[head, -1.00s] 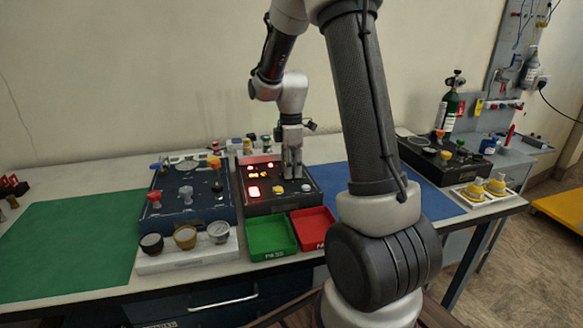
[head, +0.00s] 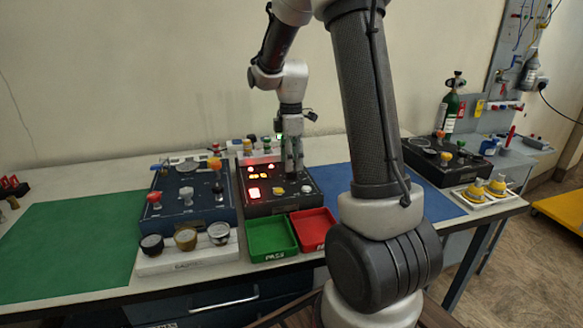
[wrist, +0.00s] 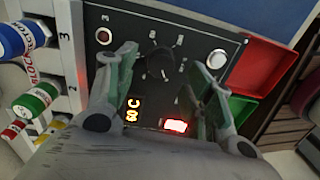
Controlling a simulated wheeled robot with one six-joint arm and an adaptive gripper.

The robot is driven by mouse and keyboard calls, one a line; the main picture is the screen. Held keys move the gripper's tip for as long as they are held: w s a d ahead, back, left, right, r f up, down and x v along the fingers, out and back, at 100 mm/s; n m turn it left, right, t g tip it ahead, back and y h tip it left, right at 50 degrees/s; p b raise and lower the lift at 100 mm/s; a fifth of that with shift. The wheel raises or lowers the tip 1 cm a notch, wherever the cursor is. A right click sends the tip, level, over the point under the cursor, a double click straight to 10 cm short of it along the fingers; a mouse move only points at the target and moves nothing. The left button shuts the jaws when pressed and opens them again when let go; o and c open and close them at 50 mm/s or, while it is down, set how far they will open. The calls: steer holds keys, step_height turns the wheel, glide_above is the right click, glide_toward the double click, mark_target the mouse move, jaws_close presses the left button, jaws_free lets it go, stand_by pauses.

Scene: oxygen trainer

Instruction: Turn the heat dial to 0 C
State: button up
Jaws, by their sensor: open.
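The heat dial (wrist: 158,63) is a dark knob on the black control panel (wrist: 200,35), with small white scale marks near it. An orange readout (wrist: 132,109) on the panel appears to read 60 C. My gripper (wrist: 161,62) is open, one finger on each side of the dial; I cannot tell whether either finger touches it. In the head view my gripper (head: 293,168) points down over the right part of the panel (head: 262,207), and its fingers hide the dial there.
A red-lit display (wrist: 175,126) and a pale round button (wrist: 216,59) sit on the panel. The green tray (head: 271,256) and red tray (head: 328,246) stand in front. A dark blue gauge box (head: 170,210) stands left. Labelled green and blue cylinders (wrist: 35,100) stand beside the panel.

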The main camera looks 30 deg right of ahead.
mark_target(294, 172)
step_height(294, 172, up, 9)
steer(key=shift+w, duration=0.2)
stand_by(0.5)
steer(key=s+a+r+m+t, duration=0.2)
steer(key=s+m, duration=0.5)
steer(key=s, duration=0.5)
steer(key=s+a+r+m+t, duration=0.2)
steer(key=s+m, duration=0.5)
steer(key=s, duration=0.5)
steer(key=shift+s+a+r+t, duration=0.2)
steer(key=shift+a+r+t, duration=0.15)
steer(key=shift+a+t, duration=0.2)
